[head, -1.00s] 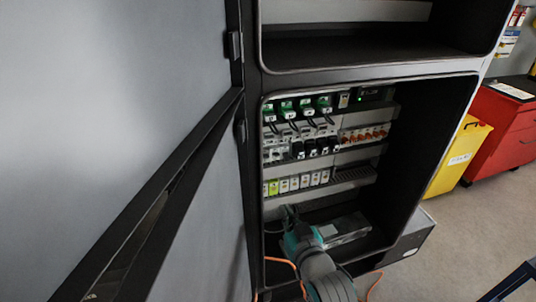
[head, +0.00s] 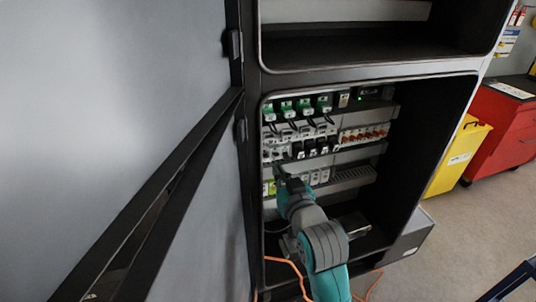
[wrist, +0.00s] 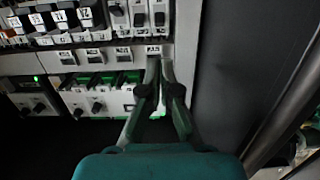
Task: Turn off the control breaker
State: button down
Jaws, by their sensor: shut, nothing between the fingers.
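My gripper (head: 279,172) is inside the lower cabinet bay, near the left end of the device rows. In the wrist view my gripper (wrist: 165,62) is shut and empty, its fingertips in front of a pale labelled strip (wrist: 108,54). White breakers with black levers (wrist: 138,16) stand just above the fingertips in that view. In the head view, white breakers (head: 273,153) sit at the left of the middle row. I cannot read which one is the control breaker. No contact is clear. My arm hides part of the lower row.
Green-topped devices (head: 305,106) line the top row, with black modules (head: 318,147) below. The open grey door (head: 120,100) stands at left. A cabinet side wall (wrist: 222,70) is close beside the fingers. An orange cable (head: 290,263) hangs below.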

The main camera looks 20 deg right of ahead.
aim_at(264, 154)
jog(key=shift+w, duration=0.1)
jog(key=w, duration=0.6)
jog(key=w+f, duration=0.1)
jog(key=w, duration=0.2)
jog(key=shift+w, duration=0.4)
